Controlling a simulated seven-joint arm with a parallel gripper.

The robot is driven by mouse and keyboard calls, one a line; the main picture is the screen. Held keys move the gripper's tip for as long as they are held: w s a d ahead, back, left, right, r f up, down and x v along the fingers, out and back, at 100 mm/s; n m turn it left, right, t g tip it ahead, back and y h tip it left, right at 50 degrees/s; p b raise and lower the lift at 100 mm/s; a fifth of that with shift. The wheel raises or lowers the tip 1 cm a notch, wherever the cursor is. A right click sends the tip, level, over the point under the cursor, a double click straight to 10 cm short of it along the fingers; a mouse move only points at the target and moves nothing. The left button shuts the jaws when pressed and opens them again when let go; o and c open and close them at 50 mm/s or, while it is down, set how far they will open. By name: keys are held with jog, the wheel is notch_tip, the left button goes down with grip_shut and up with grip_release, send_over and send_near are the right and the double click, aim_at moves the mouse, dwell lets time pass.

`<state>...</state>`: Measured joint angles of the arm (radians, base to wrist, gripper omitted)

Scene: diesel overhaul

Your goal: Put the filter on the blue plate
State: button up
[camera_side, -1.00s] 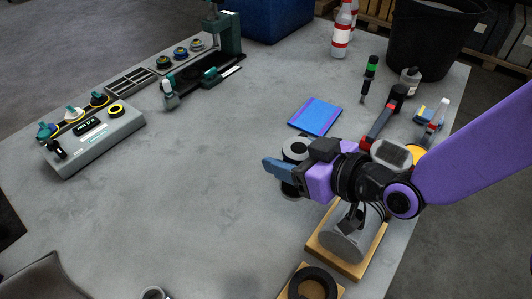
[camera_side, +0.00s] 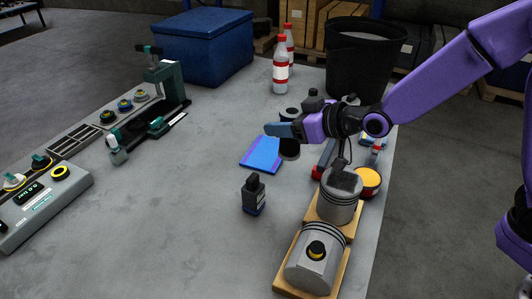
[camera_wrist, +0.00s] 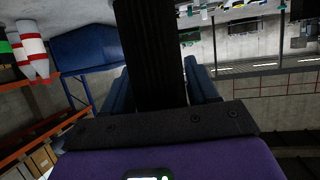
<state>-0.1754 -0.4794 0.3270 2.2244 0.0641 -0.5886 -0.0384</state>
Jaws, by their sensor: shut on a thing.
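The filter is a dark upright cylinder (camera_side: 290,150) with a lighter top, in the side view. My gripper (camera_side: 280,131) is shut around its middle, with blue fingers across it. In the wrist view the filter (camera_wrist: 150,50) is a large black ribbed shape between the blue fingers. The blue plate (camera_side: 262,153) is a flat blue square with purple side bands, lying on the table. The filter is at the plate's right edge in the side view. I cannot tell how high its base is above the table.
Pistons (camera_side: 341,197) on wooden blocks are at the front right. A red tool (camera_side: 325,158) and a yellow-topped tin (camera_side: 368,180) lie right. A black bucket (camera_side: 365,60) stands behind. The table left of the plate is clear.

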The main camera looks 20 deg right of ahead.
jog(key=w+d, duration=0.4)
jog(key=d, duration=0.2)
jog(key=shift+w+a+f, duration=0.85)
jog(key=shift+w+f, duration=1.35)
jog(key=shift+w, duration=0.05)
jog(key=shift+w+a+f, duration=0.9)
jog(key=shift+w+f, duration=1.25)
jog(key=shift+w, duration=0.05)
jog(key=shift+w+a+f, duration=0.85)
jog(key=shift+w+f, duration=1.35)
jog(key=shift+w, duration=0.05)
jog(key=shift+f, duration=0.1)
jog(key=o, duration=1.2)
